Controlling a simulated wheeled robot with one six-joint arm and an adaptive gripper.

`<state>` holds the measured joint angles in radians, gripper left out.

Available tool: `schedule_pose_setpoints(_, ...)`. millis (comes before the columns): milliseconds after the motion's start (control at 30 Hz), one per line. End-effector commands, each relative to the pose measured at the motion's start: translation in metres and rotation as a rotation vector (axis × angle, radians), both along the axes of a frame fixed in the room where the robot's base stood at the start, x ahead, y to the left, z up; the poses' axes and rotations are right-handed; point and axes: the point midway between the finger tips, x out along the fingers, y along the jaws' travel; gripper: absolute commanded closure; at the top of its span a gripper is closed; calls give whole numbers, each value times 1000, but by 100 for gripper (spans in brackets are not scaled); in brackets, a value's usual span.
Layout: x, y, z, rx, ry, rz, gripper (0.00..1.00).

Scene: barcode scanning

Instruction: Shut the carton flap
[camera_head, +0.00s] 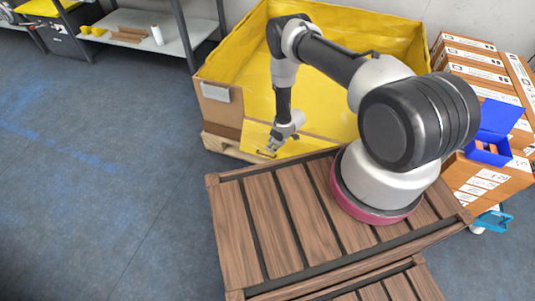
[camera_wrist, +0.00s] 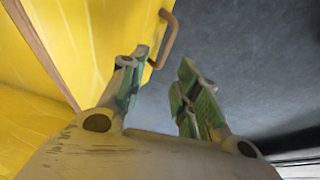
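The carton (camera_head: 215,112) is a large box with a yellow inside, standing on a pallet behind the wooden deck. Its yellow flap (camera_head: 255,136) is at the low front side and appears to hang folded outward. A small dark handle (camera_head: 265,153) is near its lower edge. In the wrist view the yellow flap (camera_wrist: 95,45) fills the left, with a brown curved handle (camera_wrist: 170,40) at its edge. My gripper (camera_head: 271,147) is down at the flap by the handle. In the wrist view my gripper (camera_wrist: 164,60) has its fingers apart, the left tip close to the handle; contact is unclear.
The slatted wooden deck (camera_head: 232,225) lies in front of the carton. Stacked brown boxes (camera_head: 470,65) and a blue bin (camera_head: 490,150) stand at the right. A grey shelf (camera_head: 180,47) is at the back left. The blue-grey floor (camera_head: 100,200) at the left is clear.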

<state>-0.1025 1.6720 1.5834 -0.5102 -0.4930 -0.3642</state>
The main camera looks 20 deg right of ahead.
Motion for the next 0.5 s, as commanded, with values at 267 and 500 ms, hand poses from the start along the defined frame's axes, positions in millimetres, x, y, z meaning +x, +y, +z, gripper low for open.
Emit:
schedule_pose_setpoints(267, -1, 10, -38, 7, 1, 11, 68)
schedule_pose_setpoints(500, 10, 20, -72, 6, 2, 9, 68)
